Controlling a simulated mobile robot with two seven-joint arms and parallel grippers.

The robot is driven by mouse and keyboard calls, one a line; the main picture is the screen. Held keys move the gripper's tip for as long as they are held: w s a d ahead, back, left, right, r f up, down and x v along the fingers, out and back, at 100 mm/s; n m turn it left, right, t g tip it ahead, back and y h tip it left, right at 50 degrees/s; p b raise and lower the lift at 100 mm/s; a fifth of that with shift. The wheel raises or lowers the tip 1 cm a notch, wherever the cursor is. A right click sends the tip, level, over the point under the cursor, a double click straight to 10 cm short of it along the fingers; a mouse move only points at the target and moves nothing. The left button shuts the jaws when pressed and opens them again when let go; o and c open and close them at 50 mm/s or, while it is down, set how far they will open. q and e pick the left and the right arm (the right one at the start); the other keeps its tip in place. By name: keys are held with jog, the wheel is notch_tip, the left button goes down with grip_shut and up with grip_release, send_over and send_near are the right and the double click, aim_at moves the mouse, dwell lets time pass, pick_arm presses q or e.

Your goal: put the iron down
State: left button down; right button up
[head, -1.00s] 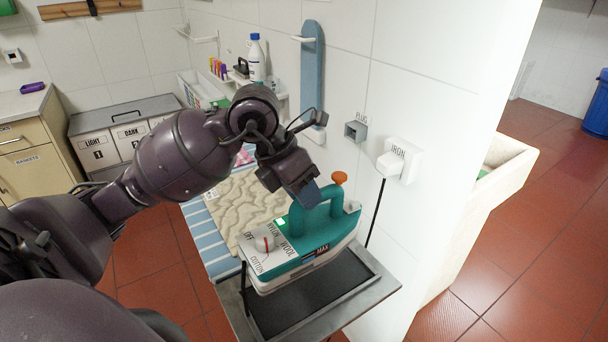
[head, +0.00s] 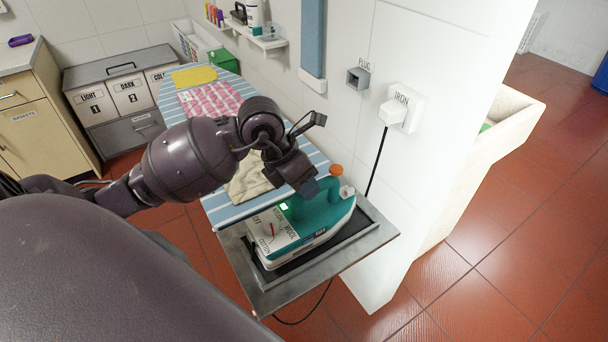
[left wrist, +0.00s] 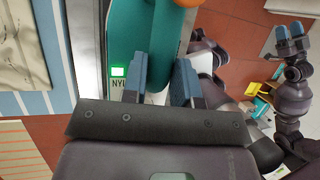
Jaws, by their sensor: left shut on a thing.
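The iron (head: 312,229) is teal and white, with a dial, a lit green light and an orange knob. It sits level on or just above the dark pad of the grey metal iron rest (head: 372,242); I cannot tell whether its sole touches. My left gripper (head: 308,188) is shut on the iron's teal handle, coming from above. In the left wrist view the handle (left wrist: 158,75) lies between my blue fingers (left wrist: 165,85). My right gripper (left wrist: 290,37) shows small at the right of that view, away from the iron; its opening is unclear.
The striped ironing board (head: 235,212) adjoins the rest, with a beige cloth (head: 248,183) and a pink checked cloth (head: 208,101) on it. The wall with the iron's plug (head: 392,112) and hanging cord stands close on the right. Laundry bins (head: 125,95) are at the back left.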

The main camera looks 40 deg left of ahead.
pick_arm(q)
jog(key=shift+f, duration=1.1)
jog(key=c, duration=0.9)
grip_release()
jog(key=shift+f, duration=0.1)
jog(key=v, duration=1.2)
jog(key=shift+s, duration=0.1)
